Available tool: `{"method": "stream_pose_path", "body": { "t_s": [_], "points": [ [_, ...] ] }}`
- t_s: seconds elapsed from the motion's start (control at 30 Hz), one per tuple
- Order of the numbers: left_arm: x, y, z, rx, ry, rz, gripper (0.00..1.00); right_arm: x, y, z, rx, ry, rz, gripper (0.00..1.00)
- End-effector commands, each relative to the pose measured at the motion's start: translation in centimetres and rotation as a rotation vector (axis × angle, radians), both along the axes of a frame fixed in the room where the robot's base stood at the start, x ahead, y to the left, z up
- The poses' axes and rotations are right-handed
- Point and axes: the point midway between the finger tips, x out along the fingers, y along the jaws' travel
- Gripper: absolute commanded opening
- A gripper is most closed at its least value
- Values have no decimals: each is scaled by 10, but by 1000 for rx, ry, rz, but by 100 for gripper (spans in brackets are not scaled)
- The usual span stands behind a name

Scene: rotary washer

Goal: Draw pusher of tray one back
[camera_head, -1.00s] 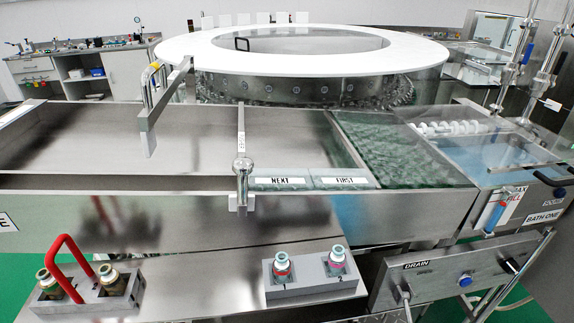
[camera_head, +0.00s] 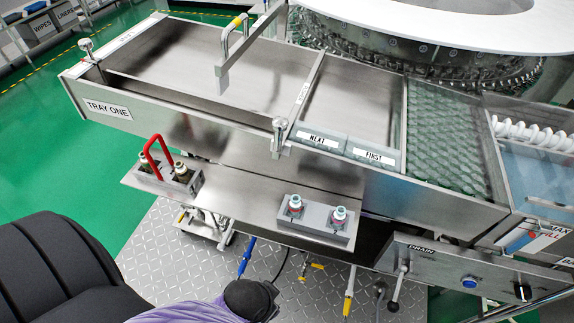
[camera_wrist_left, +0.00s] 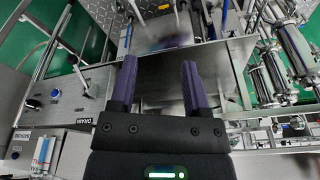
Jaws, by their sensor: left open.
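Tray one, a long steel tray with a "TRAY ONE" label (camera_head: 107,108), runs across the head view from the left. A crossbar with a clear-topped knob (camera_head: 86,47) stands at its far left end. I cannot tell for sure which one is the pusher. My left gripper (camera_wrist_left: 160,80) is open and empty in the left wrist view, its purple fingers over a steel surface, clear of both knobs. My right gripper is not in view.
A red handle (camera_head: 157,152) and two pairs of vials in holders (camera_head: 313,220) stand on the front ledge. A bent steel arm (camera_head: 228,60) reaches over the tray. The drain panel (camera_head: 440,268) is at lower right. Green floor is free at left.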

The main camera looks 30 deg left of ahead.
Motion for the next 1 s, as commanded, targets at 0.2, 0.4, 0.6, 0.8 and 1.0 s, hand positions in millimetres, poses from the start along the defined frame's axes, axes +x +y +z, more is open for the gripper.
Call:
{"method": "stream_pose_path", "body": {
  "t_s": [0.2, 0.4, 0.6, 0.8, 1.0],
  "points": [
    [32, 4, 134, -21, -164, 9, 61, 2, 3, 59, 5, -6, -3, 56],
    [87, 23, 203, -67, -568, 5, 61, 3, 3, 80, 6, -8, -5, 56],
    [124, 53, 229, -92, -934, 18, 61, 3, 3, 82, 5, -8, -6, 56],
    [136, 89, 257, -84, -1257, 38, 61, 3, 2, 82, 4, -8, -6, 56],
    [152, 98, 267, -80, -1346, 42, 61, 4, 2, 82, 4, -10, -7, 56]
  ]
}}
